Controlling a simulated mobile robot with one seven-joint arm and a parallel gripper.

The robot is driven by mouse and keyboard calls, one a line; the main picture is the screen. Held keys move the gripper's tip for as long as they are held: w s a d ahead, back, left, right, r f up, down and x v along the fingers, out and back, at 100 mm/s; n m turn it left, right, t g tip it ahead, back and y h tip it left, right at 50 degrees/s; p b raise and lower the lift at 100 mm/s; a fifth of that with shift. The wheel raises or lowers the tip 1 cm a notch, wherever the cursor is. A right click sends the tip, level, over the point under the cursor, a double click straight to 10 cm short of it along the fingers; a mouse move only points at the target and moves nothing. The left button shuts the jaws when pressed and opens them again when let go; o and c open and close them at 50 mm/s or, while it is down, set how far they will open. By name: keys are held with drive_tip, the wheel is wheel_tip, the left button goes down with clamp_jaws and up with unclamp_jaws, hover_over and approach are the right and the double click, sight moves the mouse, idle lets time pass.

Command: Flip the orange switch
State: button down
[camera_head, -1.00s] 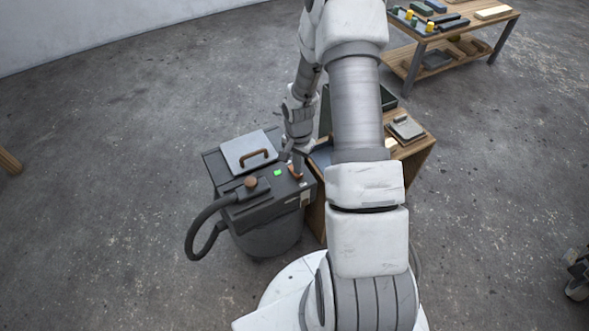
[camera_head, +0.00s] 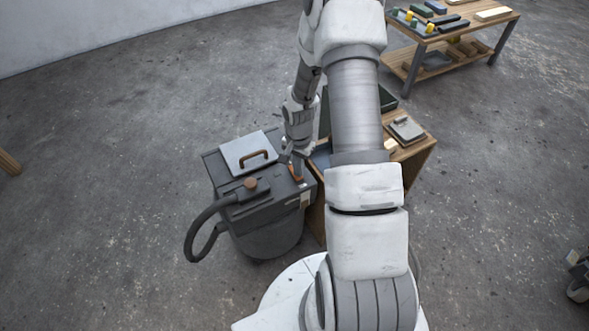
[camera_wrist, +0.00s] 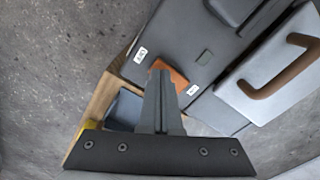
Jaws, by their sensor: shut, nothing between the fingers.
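The orange switch (camera_head: 297,173) sits on top of a dark grey machine (camera_head: 268,215), near its right edge. In the wrist view the orange switch (camera_wrist: 171,73) shows just beyond my fingertips, partly hidden by them. My gripper (camera_head: 292,158) is shut and empty, pointing down at the switch. In the wrist view the shut fingers (camera_wrist: 160,76) overlap the switch's lower edge; I cannot tell whether they touch it. A small indicator (camera_wrist: 204,57) beside the switch is dark. Small white labels (camera_wrist: 140,54) lie near the switch.
The machine carries a light grey lid (camera_head: 241,147) with a brown handle and a black hose (camera_head: 197,228) at its left. A wooden table (camera_head: 425,148) stands close at the right, partly behind my arm. A workbench (camera_head: 470,28) is far back. Open floor lies left.

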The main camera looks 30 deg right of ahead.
wheel_tip(320, 180, up, 7)
drive_tip(key=p, duration=0.4)
drive_tip(key=shift+f, duration=0.2)
idle(0.4)
